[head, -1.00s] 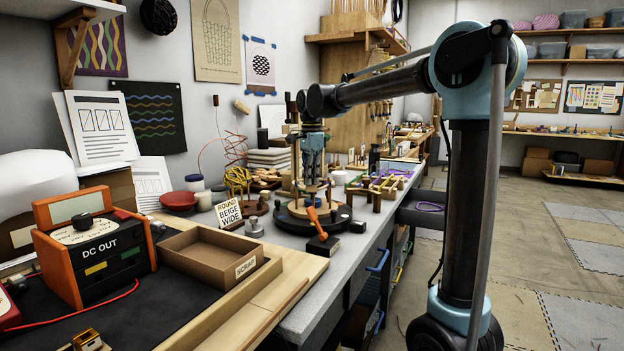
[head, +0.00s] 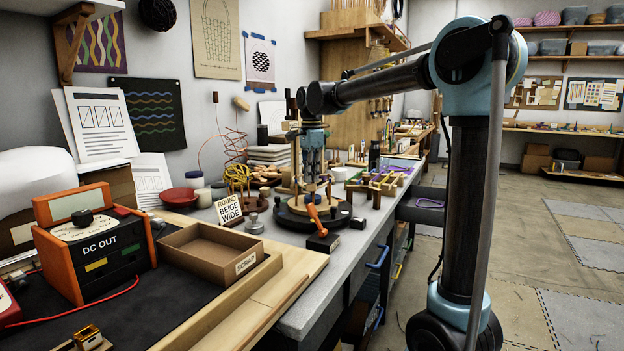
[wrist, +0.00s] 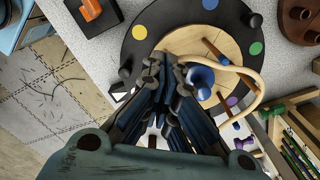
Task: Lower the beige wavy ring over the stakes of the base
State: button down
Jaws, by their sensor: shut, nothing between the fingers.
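The base is a round pale wooden disc (wrist: 190,42) with brown stakes (wrist: 214,50) on a black turntable (wrist: 150,22) with coloured dots. A beige ring (wrist: 258,84) shows in the wrist view as a curved strand at the right of the disc. Its left part is hidden behind my fingers, and I cannot tell how it sits on the stakes. A blue peg (wrist: 200,78) stands just right of my fingertips. My gripper (wrist: 166,72) is shut and empty over the disc. In the head view my gripper (head: 313,186) is above the turntable (head: 292,217), hiding much of the base.
A "ROUND BEIGE WIDE" card (head: 229,209) stands left of the turntable. A wooden rack (head: 376,184) stands close on the right. A scrap box (head: 212,249) and an orange power supply (head: 95,246) are nearer.

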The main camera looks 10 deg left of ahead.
notch_tip(320, 180, up, 14)
dwell(0.9)
jog(key=shift+s+f+n, duration=0.15)
jog(key=shift+f+n, duration=3.9)
jog(key=shift+n, duration=0.45)
jog(key=shift+f, duration=2.95)
jog(key=shift+f, duration=0.35)
jog(key=shift+r, duration=0.1)
notch_tip(320, 180, up, 15)
jog(key=shift+f, duration=0.2)
jog(key=shift+d, duration=0.1)
